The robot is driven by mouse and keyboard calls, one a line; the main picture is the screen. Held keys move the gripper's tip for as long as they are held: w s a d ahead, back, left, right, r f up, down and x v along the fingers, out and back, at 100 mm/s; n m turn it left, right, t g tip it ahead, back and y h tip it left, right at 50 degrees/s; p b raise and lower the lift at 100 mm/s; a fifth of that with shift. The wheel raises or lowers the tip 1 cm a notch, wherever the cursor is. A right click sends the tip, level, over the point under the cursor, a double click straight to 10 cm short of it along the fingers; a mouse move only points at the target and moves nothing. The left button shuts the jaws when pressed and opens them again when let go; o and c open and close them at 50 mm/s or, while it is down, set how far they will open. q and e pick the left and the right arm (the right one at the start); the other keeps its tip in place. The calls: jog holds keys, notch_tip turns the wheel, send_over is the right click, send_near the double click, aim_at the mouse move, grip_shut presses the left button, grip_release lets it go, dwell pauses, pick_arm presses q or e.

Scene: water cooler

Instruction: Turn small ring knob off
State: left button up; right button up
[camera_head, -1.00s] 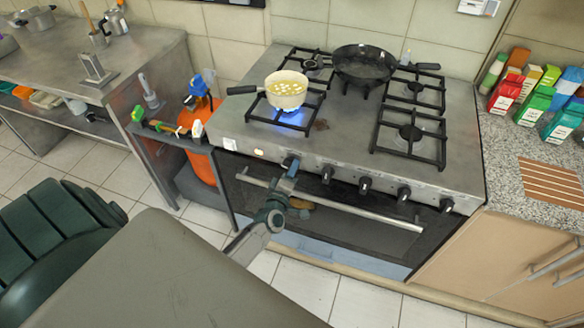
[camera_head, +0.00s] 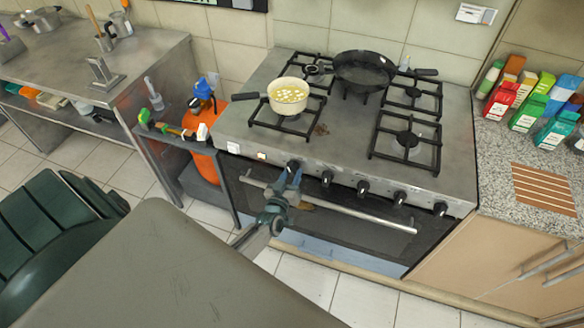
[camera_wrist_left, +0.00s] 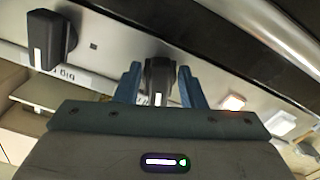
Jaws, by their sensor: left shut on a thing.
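The small ring knob (camera_head: 294,164) is the leftmost black knob on the stove front. My left gripper (camera_head: 291,178) is shut on it from the front. In the left wrist view the knob (camera_wrist_left: 159,78) stands between the two blue-grey fingers of the left gripper (camera_wrist_left: 160,88), its white mark pointing down in the picture. The front-left burner (camera_head: 288,124) under the cream pot (camera_head: 288,95) shows no flame. My right gripper is not in view.
Several more black knobs, such as one at the right end (camera_head: 440,208), line the stove front. The oven handle (camera_head: 340,210) runs just below them. A black pan (camera_head: 363,72) sits on a back burner. An orange gas bottle (camera_head: 207,135) stands left of the stove.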

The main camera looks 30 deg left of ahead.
pick_arm(q)
jog(key=shift+a+m+p, duration=0.1)
jog(key=shift+m+p, duration=0.35)
jog(key=shift+m, duration=1.45)
jog(key=shift+a+f+p, duration=0.1)
jog(key=shift+p, duration=0.2)
jog(key=o, duration=0.6)
jog(key=shift+s, duration=0.15)
jog(key=b+v, duration=0.2)
jog(key=v, duration=0.8)
jog(key=shift+s, duration=0.35)
